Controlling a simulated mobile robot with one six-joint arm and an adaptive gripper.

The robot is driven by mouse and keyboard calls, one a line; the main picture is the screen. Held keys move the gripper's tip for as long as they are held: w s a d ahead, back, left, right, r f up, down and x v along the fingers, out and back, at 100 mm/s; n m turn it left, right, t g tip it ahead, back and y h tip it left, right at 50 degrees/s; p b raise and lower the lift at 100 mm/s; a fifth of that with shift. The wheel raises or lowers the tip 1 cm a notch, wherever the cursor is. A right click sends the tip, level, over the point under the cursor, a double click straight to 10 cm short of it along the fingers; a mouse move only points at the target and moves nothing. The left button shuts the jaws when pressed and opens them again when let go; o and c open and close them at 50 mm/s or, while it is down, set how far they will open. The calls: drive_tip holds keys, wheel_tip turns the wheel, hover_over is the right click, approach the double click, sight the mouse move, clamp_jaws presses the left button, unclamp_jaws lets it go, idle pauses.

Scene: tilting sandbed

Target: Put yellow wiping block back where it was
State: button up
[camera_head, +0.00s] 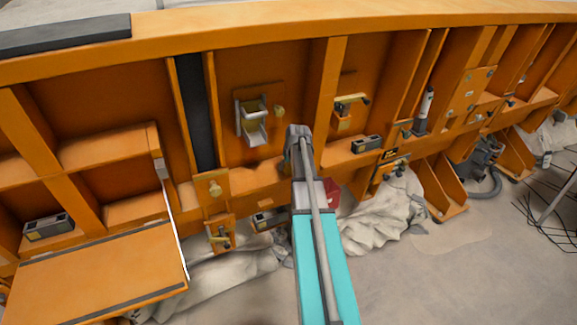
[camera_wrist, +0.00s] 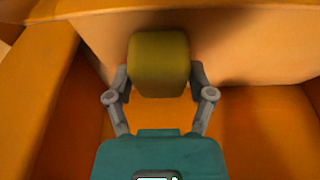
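In the wrist view, the yellow wiping block (camera_wrist: 158,62) sits between the two grey fingers of my gripper (camera_wrist: 160,82). The fingers touch or nearly touch its left and right sides, and the gripper looks shut on it. The block is in front of an orange panel (camera_wrist: 240,45); I cannot tell whether it touches this panel. In the head view my turquoise arm runs up the middle of the picture. Neither the gripper nor the block can be made out there.
A long orange ribbed frame (camera_head: 290,55) spans the head view. It carries a grey bracket (camera_head: 252,120), a yellow-and-black latch (camera_head: 350,103), a small grey box (camera_head: 367,144) and an upright cylinder (camera_head: 425,110). An orange panel (camera_head: 100,272) juts out at left. Pale rubble (camera_head: 385,215) lies below.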

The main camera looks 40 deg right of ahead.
drive_tip(key=shift+o, duration=1.1)
drive_tip(key=shift+r, duration=0.2)
drive_tip(key=p+v, duration=1.1)
drive_tip(key=v, duration=0.1)
idle(0.7)
drive_tip(key=s+a+n+g, duration=0.1)
drive_tip(key=s+a, duration=0.3)
drive_tip(key=a, duration=1)
drive_tip(key=s+a+f+n+g, duration=0.1)
drive_tip(key=s+a, duration=0.3)
drive_tip(key=a, duration=1)
drive_tip(key=s+a+g+y, duration=0.1)
drive_tip(key=s+a, duration=0.3)
drive_tip(key=a, duration=1)
drive_tip(key=shift+s+f+n+g, duration=0.25)
drive_tip(key=shift+n+g, duration=0.15)
drive_tip(key=shift+g, duration=0.3)
